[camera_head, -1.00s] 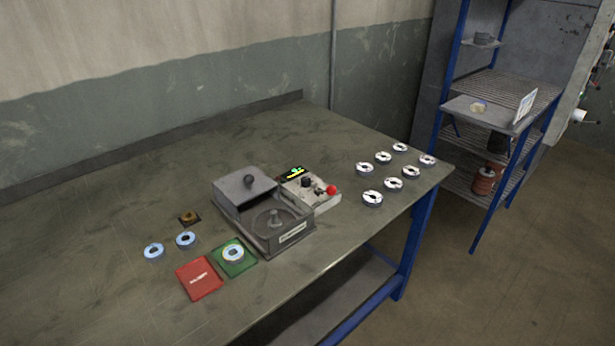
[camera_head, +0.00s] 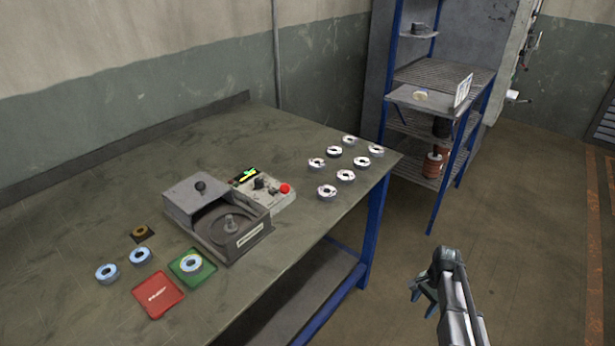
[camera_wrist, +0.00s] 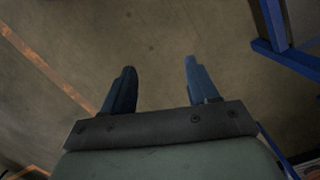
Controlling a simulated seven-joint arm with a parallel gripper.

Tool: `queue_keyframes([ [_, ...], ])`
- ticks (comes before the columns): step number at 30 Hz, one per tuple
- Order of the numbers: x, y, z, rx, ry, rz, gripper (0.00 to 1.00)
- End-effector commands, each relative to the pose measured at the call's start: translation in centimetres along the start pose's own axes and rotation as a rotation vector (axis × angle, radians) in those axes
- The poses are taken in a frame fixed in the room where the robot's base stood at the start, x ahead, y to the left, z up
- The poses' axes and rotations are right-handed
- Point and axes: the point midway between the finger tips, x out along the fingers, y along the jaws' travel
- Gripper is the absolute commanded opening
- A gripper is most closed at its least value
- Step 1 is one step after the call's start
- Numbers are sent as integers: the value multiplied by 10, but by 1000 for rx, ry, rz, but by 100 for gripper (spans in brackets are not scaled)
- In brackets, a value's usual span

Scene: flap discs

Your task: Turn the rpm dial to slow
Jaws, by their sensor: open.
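The rpm dial appears to be the black knob (camera_head: 259,184) on the light control box (camera_head: 275,200), beside a red button (camera_head: 285,188) and a small lit display (camera_head: 246,174). Its pointer setting is too small to read. The box adjoins a grey machine (camera_head: 215,225) with a raised lid and a round well. My gripper (camera_head: 425,297) is off the table to the right, over the floor, well apart from the dial. In the wrist view its two fingers (camera_wrist: 158,80) are spread with nothing between them.
Several flap discs (camera_head: 345,174) stand at the table's right end. A red pad (camera_head: 158,294), a green pad with a disc (camera_head: 184,273) and two blue-rimmed discs (camera_head: 140,256) lie at front left. A blue-framed shelf (camera_head: 440,100) stands behind right. Floor around my gripper is clear.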

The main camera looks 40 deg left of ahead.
Motion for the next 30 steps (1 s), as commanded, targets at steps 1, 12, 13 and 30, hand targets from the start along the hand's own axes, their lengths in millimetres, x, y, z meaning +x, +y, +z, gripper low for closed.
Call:
queue_keyframes([
  [1,-18,-23,-2,8,12,-15,59],
  [12,-150,-149,23,110,63,-126,59],
  [13,-162,-159,27,117,65,-135,59],
  [30,-345,-347,214,261,-88,-213,59],
])
